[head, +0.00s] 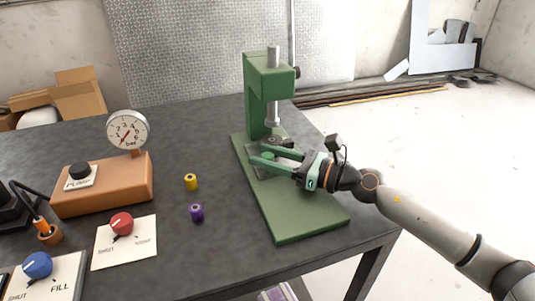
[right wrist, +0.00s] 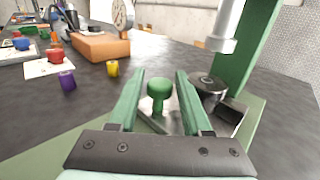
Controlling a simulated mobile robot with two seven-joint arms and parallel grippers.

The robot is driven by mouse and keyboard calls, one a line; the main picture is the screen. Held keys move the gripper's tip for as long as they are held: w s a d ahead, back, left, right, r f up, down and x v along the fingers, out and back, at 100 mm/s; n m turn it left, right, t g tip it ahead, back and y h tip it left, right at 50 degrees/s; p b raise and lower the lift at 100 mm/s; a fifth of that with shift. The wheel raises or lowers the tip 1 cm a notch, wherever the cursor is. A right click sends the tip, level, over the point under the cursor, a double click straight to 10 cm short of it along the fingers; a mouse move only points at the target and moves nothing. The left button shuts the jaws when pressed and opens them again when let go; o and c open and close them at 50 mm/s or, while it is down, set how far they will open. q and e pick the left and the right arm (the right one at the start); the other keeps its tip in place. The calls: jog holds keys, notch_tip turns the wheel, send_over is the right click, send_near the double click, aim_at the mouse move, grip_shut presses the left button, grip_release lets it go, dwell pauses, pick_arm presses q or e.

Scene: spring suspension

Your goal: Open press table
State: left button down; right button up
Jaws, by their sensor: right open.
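The green press (head: 255,90) stands on its green base plate (head: 305,218) at the right of the table, with a metal ram (head: 272,115) above. Below the ram is the grey press table with a dark round part (right wrist: 208,84) on it. A green knob (right wrist: 160,90) stands at the near side of the press table; it also shows in the head view (head: 268,156). My right gripper (head: 260,152) is open, with its green fingers on either side of the knob. In the right wrist view (right wrist: 158,76) gaps show between knob and fingers. My left gripper is not in view.
An orange box with a pressure gauge (head: 127,130) stands at left. A yellow cylinder (head: 191,182) and a purple cylinder (head: 197,213) stand mid-table. Panels with a red knob (head: 122,223) and a blue knob (head: 38,265) are at front left.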

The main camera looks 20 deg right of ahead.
grip_shut()
dwell(1.4)
